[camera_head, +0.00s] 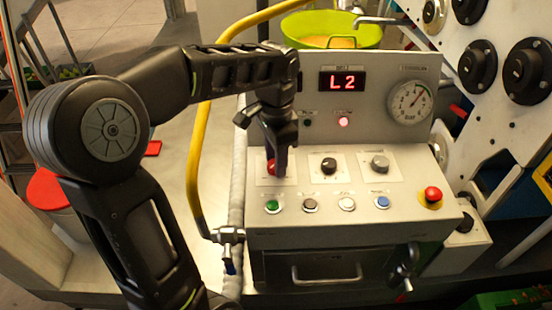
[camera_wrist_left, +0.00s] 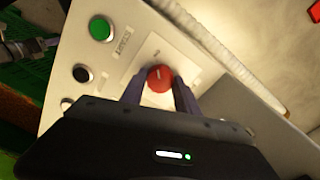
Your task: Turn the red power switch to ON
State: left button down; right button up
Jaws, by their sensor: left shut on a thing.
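The red power switch (camera_head: 271,168) is a round knob at the left end of the upper knob row on the grey control panel (camera_head: 290,237). In the left wrist view the red knob (camera_wrist_left: 160,78) sits between my two fingers, with a pale mark on its face. My left gripper (camera_head: 279,165) points down over the switch and is shut on it, hiding part of it in the head view. The display (camera_head: 342,82) above reads "L2" in red, and a small red lamp (camera_head: 343,122) below it is lit. My right gripper is not in view.
A black knob (camera_head: 329,166) and a grey knob (camera_head: 380,163) stand right of the switch. A yellow hose (camera_head: 194,160) runs along the left side.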

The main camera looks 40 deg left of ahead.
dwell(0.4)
pick_arm(q)
jog(key=c, duration=0.9)
grip_release()
jog(key=shift+r, duration=0.6)
notch_tip(320, 180, up, 4)
jog(key=shift+b, duration=0.4)
jog(key=shift+r+p, duration=0.65)
jog(key=shift+r, duration=0.75)
jog(key=shift+f, duration=0.1)
